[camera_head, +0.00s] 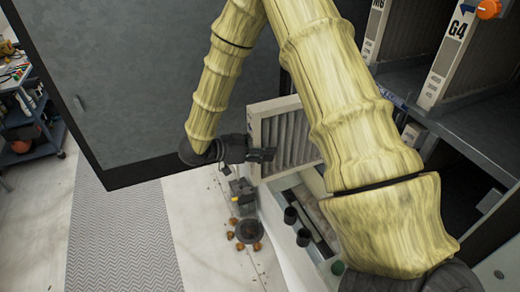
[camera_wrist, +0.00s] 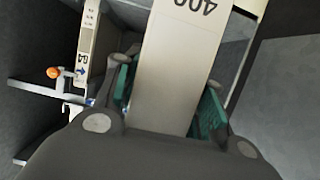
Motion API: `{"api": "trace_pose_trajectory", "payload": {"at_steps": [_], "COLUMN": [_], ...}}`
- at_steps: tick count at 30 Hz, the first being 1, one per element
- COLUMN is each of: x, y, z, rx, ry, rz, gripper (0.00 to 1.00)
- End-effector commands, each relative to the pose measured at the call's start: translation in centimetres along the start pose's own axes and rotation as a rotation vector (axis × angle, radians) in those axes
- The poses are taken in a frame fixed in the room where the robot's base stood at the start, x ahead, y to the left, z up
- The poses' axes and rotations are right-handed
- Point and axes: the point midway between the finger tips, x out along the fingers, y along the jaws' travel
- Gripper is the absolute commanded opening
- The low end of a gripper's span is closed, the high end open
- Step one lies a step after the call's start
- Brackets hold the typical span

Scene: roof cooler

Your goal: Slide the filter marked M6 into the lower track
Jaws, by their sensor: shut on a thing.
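A filter (camera_head: 285,137) with a pale frame and grey pleats hangs outside the cabinet in the head view. My gripper (camera_head: 262,154) is shut on its frame edge. In the wrist view, the teal finger pads of my gripper (camera_wrist: 168,97) lie on both sides of the pale frame (camera_wrist: 181,60), which shows "400" upside down. The held filter's class mark is not readable. Another filter marked M6 (camera_head: 375,30) stands in the upper part of the cabinet. The lower track is not clearly seen; my arm hides part of the cabinet front.
A filter marked G4 (camera_head: 447,55) stands right of M6, beside an orange knob (camera_head: 488,9). A metal ledge (camera_head: 465,150) runs below them. A large dark panel (camera_head: 150,80) stands left of the held filter. Dark cylinders (camera_head: 291,215) stand below. A tool cart (camera_head: 30,120) is far left.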

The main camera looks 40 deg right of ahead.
Motion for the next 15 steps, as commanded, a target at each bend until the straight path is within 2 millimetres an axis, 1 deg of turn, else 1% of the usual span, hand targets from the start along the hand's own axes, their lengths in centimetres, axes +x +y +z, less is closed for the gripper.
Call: {"api": "trace_pose_trajectory", "payload": {"at_steps": [15], "x": [1.8], "y": [0.0], "z": [-0.7], "rx": [0.0], "ry": [0.0], "rz": [0.0], "gripper": [0.0]}}
